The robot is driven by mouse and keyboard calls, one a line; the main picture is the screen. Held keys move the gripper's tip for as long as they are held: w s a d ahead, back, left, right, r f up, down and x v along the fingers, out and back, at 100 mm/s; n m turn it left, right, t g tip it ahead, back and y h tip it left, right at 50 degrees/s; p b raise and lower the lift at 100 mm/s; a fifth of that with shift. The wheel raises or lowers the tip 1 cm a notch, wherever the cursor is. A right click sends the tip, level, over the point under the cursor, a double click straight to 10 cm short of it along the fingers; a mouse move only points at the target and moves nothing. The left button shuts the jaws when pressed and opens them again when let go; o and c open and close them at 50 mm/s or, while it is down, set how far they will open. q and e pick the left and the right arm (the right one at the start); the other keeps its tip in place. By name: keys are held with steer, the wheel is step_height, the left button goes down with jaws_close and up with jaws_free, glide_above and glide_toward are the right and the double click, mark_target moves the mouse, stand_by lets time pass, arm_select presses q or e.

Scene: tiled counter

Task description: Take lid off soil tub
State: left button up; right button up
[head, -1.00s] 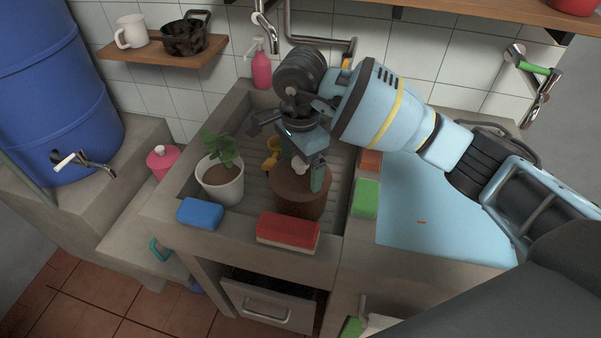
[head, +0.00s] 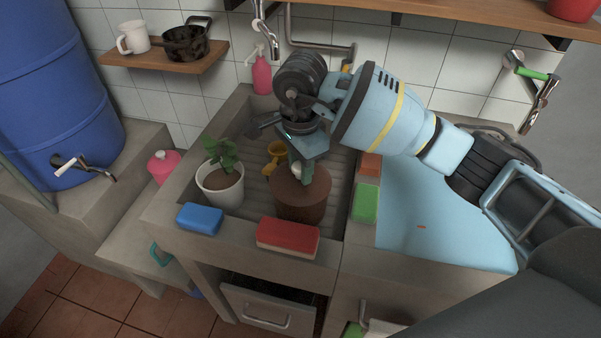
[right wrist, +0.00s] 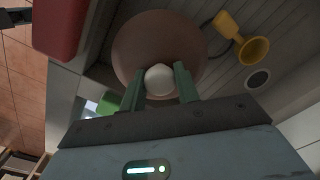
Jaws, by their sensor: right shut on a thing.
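The soil tub (head: 300,208) is a brown round tub standing in the sink basin, with its brown lid (head: 316,190) on top. The lid also shows from above in the right wrist view (right wrist: 135,52). A white round knob (right wrist: 159,79) sits on the lid. My right gripper (right wrist: 158,84) is shut on the knob, one green finger on each side of it. In the head view the right gripper (head: 300,175) comes down over the tub from above and hides part of the lid. My left gripper is not in view.
A blue sponge (head: 200,218) and a red sponge (head: 288,237) lie on the basin's front edge. A green sponge (head: 365,203) and an orange block (head: 370,165) lie right.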

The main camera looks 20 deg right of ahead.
steer(key=shift+s+f, duration=0.15)
steer(key=shift+f, duration=0.3)
steer(key=shift+r, duration=0.5)
step_height(320, 180, up, 3)
steer(key=shift+d+f, duration=0.1)
steer(key=shift+f, duration=0.05)
steer(key=s+d, duration=0.2)
steer(key=s, duration=0.2)
steer(key=s+d+r+b, duration=0.1)
steer(key=s+d, duration=0.1)
steer(key=s, duration=0.3)
steer(key=s+d, duration=0.3)
steer(key=s, duration=0.2)
steer(key=shift+s+r, duration=0.1)
steer(key=shift+r, duration=0.25)
